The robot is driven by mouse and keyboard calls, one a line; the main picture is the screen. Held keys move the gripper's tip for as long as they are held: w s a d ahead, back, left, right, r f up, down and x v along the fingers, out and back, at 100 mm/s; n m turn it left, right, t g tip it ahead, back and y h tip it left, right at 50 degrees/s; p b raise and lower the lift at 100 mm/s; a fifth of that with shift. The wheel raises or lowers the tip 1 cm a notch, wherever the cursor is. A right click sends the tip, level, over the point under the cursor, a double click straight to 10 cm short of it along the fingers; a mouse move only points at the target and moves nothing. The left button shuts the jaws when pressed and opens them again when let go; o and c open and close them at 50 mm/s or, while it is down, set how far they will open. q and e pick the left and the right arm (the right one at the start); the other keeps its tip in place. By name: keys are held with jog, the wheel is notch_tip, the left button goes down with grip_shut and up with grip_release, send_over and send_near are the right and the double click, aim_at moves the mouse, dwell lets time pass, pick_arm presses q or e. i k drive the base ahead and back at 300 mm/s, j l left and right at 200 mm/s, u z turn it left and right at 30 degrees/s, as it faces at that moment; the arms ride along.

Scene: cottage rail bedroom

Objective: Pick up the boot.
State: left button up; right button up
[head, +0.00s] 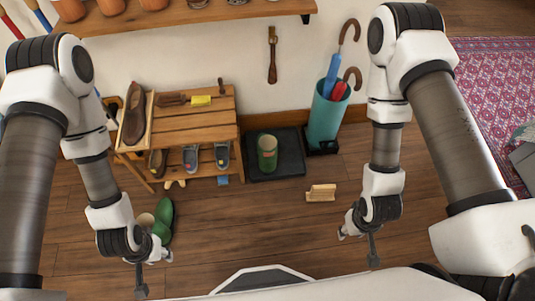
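A green boot (267,153) stands upright in a dark tray on the floor, its open top facing up. Another green item (164,220), which looks like a boot or shoe lying over with a beige part beside it, is on the wood floor at the left, partly hidden by my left arm. My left gripper (154,274) is just below and in front of that item, fingers spread, with nothing between them. My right gripper (357,249) is open and empty over the floor at the right, away from both green items.
A wooden bench (195,125) holds a brown shoe (135,115) and brushes, with more shoes below. A teal umbrella stand (326,115) is right of the dark tray (290,158). A wooden brush (321,193) lies on the floor. The middle floor is mostly clear.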

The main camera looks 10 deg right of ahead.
aim_at(266, 145)
jog(key=i+l+z, duration=0.3)
jog(key=i+l, duration=0.25)
jog(key=l, duration=0.2)
jog(key=i+l+z, duration=0.3)
jog(key=i+l, duration=0.3)
jog(key=l, duration=0.05)
